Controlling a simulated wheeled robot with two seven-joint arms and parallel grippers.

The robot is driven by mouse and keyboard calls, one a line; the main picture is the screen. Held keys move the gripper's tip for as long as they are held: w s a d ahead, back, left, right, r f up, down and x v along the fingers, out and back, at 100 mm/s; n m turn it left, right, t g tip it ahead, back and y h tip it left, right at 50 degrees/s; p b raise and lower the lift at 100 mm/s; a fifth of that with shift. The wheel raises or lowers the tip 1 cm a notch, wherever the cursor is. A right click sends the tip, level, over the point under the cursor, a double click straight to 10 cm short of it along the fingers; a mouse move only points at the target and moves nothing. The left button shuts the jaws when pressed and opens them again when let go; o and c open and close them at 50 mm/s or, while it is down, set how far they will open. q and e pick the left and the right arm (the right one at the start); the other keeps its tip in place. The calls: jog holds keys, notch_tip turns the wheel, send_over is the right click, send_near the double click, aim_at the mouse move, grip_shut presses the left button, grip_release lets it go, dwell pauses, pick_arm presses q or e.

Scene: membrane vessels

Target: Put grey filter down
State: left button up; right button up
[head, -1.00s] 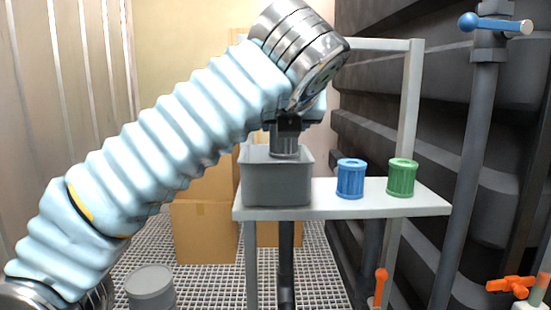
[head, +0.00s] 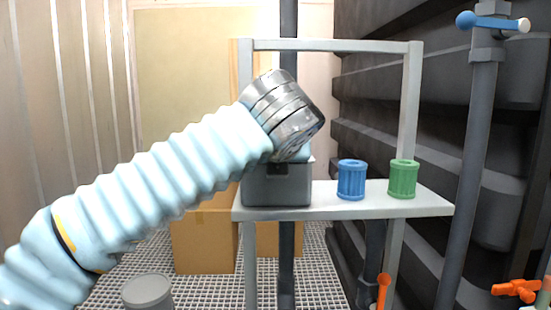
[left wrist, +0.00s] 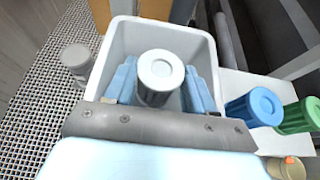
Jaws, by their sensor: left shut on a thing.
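The grey filter (left wrist: 158,75), a short cylinder with a pale ringed top, is upright between the blue fingers of my left gripper (left wrist: 160,88) in the left wrist view. The fingers are shut on it, inside the open grey bin (left wrist: 207,47). In the head view the bin (head: 277,190) stands at the left end of a pale shelf (head: 335,208). My wrist is over it and hides the filter and fingers there. I cannot tell whether the filter touches the bin floor. My right gripper is not in view.
A blue filter (head: 351,181) and a green filter (head: 403,180) stand on the shelf right of the bin. A grey canister (head: 148,291) stands on the grating floor at lower left. Cardboard boxes (head: 203,243) are behind the shelf. A shelf frame post (head: 409,105) rises at right.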

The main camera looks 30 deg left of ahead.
pick_arm(q)
jog(key=shift+d+f+b, duration=0.1)
jog(key=shift+f+b, duration=0.2)
jog(key=shift+f, duration=0.25)
jog(key=o, duration=0.8)
jog(key=shift+c, duration=0.2)
jog(key=shift+o, duration=1.3)
jog(key=shift+f, duration=0.15)
jog(key=shift+r, duration=0.25)
jog(key=shift+r+p, duration=0.5)
jog(key=shift+p, duration=0.2)
jog(key=v, duration=1.2)
jog(key=shift+r, duration=0.1)
